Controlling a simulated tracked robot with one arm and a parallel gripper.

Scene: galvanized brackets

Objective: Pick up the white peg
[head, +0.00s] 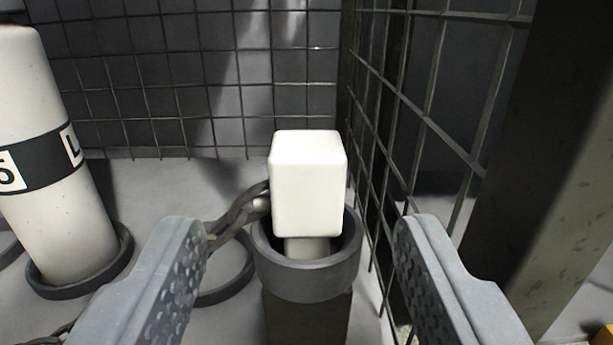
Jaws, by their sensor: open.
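The white peg (308,184) stands upright in the middle of the head view. It has a wide block-shaped head and a narrower stem that goes down into a round grey holder (306,277). The lower end of the stem is hidden inside the holder. My gripper (303,245) is open, with one textured grey finger on each side of the holder and peg. The fingers appear nearer to the camera than the peg, with clear gaps on both sides. Nothing is between the fingertips in their grip.
A white cylinder (55,220) with a dark lettered band stands in a dark ring at left. A cable or chain (236,212) runs beside the holder. Wire mesh (200,85) closes off the back, and a mesh panel (420,110) and dark post (545,170) stand close at right.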

